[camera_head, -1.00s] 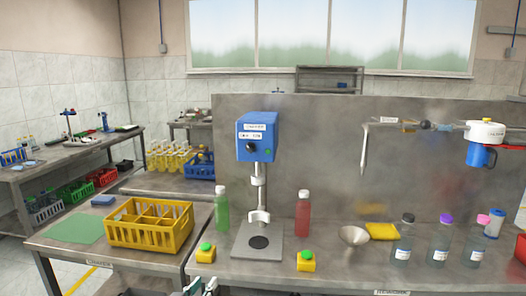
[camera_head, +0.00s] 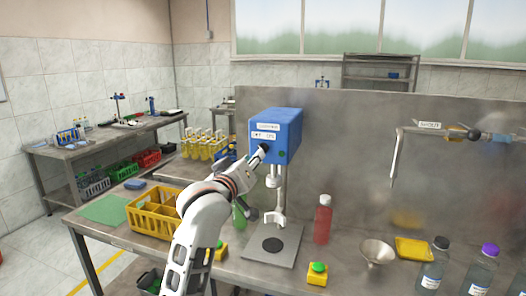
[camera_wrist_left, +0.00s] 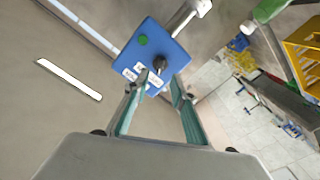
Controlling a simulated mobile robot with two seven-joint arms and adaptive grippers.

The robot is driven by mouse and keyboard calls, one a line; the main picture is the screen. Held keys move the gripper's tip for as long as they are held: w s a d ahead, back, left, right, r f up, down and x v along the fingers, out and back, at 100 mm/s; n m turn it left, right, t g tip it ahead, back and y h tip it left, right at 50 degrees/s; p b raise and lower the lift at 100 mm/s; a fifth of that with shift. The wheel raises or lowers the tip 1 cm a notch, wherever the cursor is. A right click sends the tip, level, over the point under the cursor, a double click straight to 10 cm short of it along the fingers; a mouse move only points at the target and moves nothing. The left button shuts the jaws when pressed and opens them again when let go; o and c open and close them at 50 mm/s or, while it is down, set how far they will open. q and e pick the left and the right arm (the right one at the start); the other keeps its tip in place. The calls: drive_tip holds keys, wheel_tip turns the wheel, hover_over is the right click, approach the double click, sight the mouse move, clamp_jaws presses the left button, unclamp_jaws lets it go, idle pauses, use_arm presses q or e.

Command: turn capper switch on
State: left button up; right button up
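The capper is a blue box (camera_head: 284,136) on a metal post above a base plate (camera_head: 272,244). Its front has white labels, a green button (camera_head: 282,154) and a black knob switch. In the left wrist view the blue box (camera_wrist_left: 152,50) is ahead, with the black knob (camera_wrist_left: 160,63) just beyond the fingertips. My left gripper (camera_wrist_left: 161,80) is open, with one teal finger on either side of the knob's line; contact cannot be told. In the head view my left gripper (camera_head: 258,156) is at the box's front and partly covers the knob. My right gripper is not in view.
A yellow crate (camera_head: 150,208) and green mat (camera_head: 106,209) are at the left. A red bottle (camera_head: 323,220), yellow green-topped buttons (camera_head: 317,274), a funnel (camera_head: 376,252) and bottles (camera_head: 432,262) stand on the bench. A green bottle is partly behind my arm.

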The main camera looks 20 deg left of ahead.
use_arm(q)
drive_tip(key=w, duration=0.6)
drive_tip(key=shift+w, duration=0.2)
drive_tip(key=shift+d, duration=0.1)
clamp_jaws()
